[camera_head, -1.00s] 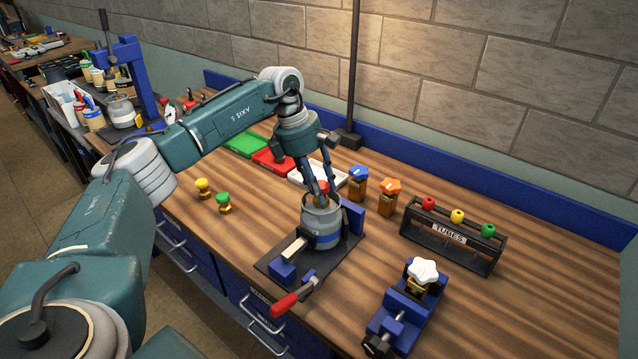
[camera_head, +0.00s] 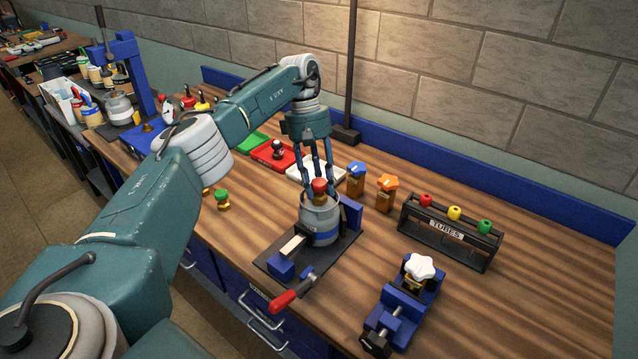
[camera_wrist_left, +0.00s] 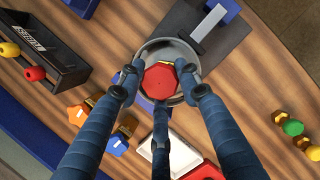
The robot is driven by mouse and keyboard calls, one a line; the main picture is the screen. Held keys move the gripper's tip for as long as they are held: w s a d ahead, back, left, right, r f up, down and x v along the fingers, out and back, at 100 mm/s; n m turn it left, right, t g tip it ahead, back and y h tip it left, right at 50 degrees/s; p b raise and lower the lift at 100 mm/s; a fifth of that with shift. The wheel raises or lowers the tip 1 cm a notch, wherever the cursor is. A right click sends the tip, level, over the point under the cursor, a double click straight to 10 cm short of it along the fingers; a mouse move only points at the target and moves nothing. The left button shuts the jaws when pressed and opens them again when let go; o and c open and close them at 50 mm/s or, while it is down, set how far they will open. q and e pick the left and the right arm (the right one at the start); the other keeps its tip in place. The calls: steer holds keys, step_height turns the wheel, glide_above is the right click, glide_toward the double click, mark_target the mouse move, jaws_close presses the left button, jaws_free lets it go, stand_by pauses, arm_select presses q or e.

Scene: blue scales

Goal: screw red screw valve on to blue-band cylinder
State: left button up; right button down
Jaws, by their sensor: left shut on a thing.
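The blue-band cylinder (camera_head: 319,220) stands upright in a blue clamp fixture (camera_head: 283,269) with a red handle. The red screw valve (camera_head: 319,187) sits at the cylinder's top opening. My left gripper (camera_head: 319,181) comes down from above with its fingers shut around the red valve. How far the valve's thread is in the cylinder is hidden. My right gripper is not in view.
Blue-topped (camera_head: 356,178) and orange-topped (camera_head: 386,192) valves stand just right of the cylinder. A black TUBES rack (camera_head: 447,235) and a blue vise (camera_head: 403,310) with a white knob are further right. Red (camera_head: 268,155) and white (camera_head: 312,168) trays lie behind. A green-topped valve (camera_head: 222,199) stands left.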

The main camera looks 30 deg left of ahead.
arm_select(q)
steer(key=o, duration=0.9)
steer(key=shift+s+d+f, duration=0.1)
steer(key=shift+s+d, duration=0.1)
steer(key=o, duration=0.4)
steer(key=shift+o, duration=0.2)
steer(key=shift+r, duration=0.2)
